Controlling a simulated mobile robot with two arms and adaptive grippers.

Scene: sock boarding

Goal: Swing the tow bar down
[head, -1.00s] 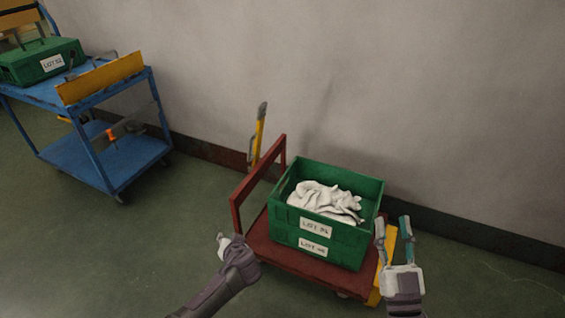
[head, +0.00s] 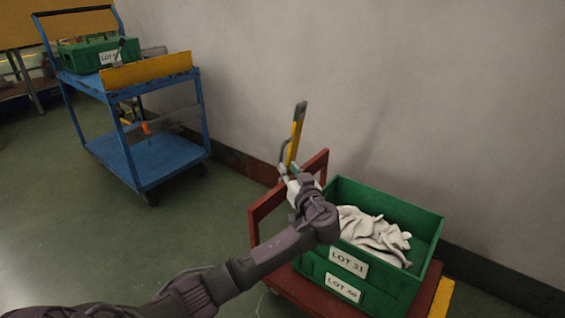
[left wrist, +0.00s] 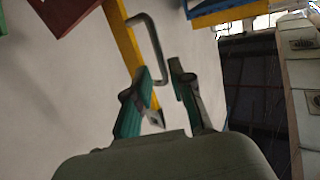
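The yellow tow bar (head: 296,132) with a grey tip stands nearly upright at the left end of the red cart (head: 262,212). A thin grey-green loop handle (head: 284,152) is on its side. My left gripper (head: 288,172) is at the lower part of this handle and hides the bar's base. In the left wrist view the fingers of the left gripper (left wrist: 160,72) are open. The loop handle (left wrist: 150,35) reaches down into the gap between them, and the yellow tow bar (left wrist: 122,38) passes by the left finger. My right gripper is out of view.
Stacked green crates (head: 345,292) with white cloth (head: 375,232) on top stand on the red cart. A blue trolley (head: 150,165) stands at the back left. The wall is close behind the bar. The floor at left is clear.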

